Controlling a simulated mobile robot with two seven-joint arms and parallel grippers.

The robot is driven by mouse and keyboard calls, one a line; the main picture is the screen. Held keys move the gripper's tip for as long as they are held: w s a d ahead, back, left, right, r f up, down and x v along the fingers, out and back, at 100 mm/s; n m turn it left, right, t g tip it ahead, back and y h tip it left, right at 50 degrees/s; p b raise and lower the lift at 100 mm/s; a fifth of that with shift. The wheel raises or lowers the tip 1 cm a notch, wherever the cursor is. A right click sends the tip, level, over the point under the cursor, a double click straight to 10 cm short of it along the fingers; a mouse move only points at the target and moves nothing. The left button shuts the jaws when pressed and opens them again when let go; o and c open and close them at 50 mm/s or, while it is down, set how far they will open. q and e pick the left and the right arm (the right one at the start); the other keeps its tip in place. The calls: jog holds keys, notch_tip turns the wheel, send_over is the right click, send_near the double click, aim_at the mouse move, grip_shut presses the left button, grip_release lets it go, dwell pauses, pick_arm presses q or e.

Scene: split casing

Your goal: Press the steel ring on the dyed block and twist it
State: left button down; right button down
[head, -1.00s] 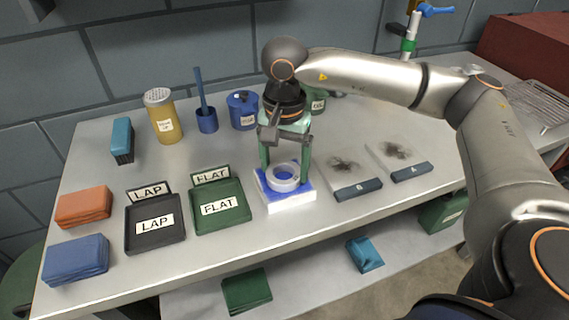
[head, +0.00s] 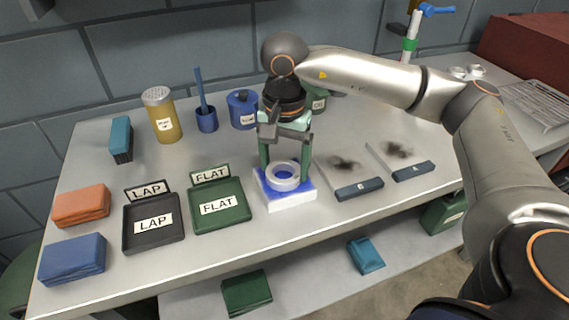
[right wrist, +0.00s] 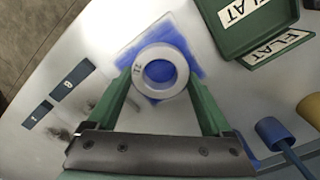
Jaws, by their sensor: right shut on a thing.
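The steel ring (head: 272,178) is a pale ring with a round hole, lying flat on or just over the dyed block; whether it touches cannot be told for sure. The white block (head: 289,204) has blue dye on its top and stands near the table's front. My right gripper (head: 285,176) points down and is shut on the ring, one green finger on each side. In the right wrist view the ring (right wrist: 139,70) sits between the fingertips (right wrist: 160,77), with blue dye (right wrist: 127,58) around it and through its hole. My left gripper is out of view.
A green FLAT tray (head: 240,213) and a black LAP tray (head: 176,237) lie left of the block. Two smudged plates with blue front bars (head: 359,189) lie to the right. A blue cup (head: 207,121) and a blue pot (head: 242,108) stand behind.

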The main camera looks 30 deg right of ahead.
jog(key=shift+f, duration=0.1)
jog(key=shift+n, duration=0.5)
jog(key=shift+n+b, duration=0.35)
jog(key=shift+n, duration=0.45)
jog(key=shift+m, duration=1.3)
